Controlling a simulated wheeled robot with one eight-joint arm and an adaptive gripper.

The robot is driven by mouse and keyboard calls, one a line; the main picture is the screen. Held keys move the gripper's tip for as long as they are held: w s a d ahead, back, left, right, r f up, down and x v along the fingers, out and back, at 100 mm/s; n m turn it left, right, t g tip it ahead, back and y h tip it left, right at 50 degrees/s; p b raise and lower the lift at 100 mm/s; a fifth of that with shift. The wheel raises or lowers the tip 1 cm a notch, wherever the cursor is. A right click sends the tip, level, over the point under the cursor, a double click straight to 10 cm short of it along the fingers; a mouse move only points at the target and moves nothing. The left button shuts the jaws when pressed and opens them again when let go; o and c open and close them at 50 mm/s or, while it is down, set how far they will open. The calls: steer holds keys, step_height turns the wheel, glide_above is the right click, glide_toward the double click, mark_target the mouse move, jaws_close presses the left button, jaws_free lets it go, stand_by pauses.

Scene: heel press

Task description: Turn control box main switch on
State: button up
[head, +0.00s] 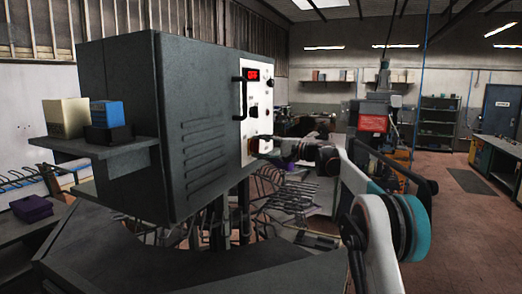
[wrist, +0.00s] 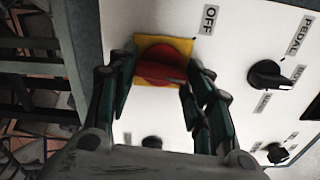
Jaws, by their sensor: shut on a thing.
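The grey control box (head: 190,120) has a white front panel (head: 256,105) with a lit red display (head: 252,74) that seems to read OFF. In the wrist view, the red main switch (wrist: 158,64) sits on a yellow square plate (wrist: 180,44), with the label OFF (wrist: 209,18) up and to the right. My gripper (wrist: 160,76) has one finger on each side of the red knob and is shut on it. In the head view, my gripper (head: 268,148) reaches the lower panel from the right and hides most of the switch.
A black PEDAL selector knob (wrist: 269,74) and a smaller black knob (wrist: 277,153) are right of the switch. A black handle (head: 241,98) stands out from the panel's left edge. A side shelf (head: 130,150) holds a beige box (head: 66,117) and a blue box (head: 107,113).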

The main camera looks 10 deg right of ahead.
steer(key=shift+f+m+b, duration=0.2)
steer(key=shift+m+b, duration=0.35)
steer(key=shift+m, duration=3.05)
steer(key=shift+s, duration=0.1)
steer(key=o, duration=1.1)
steer(key=v, duration=1.2)
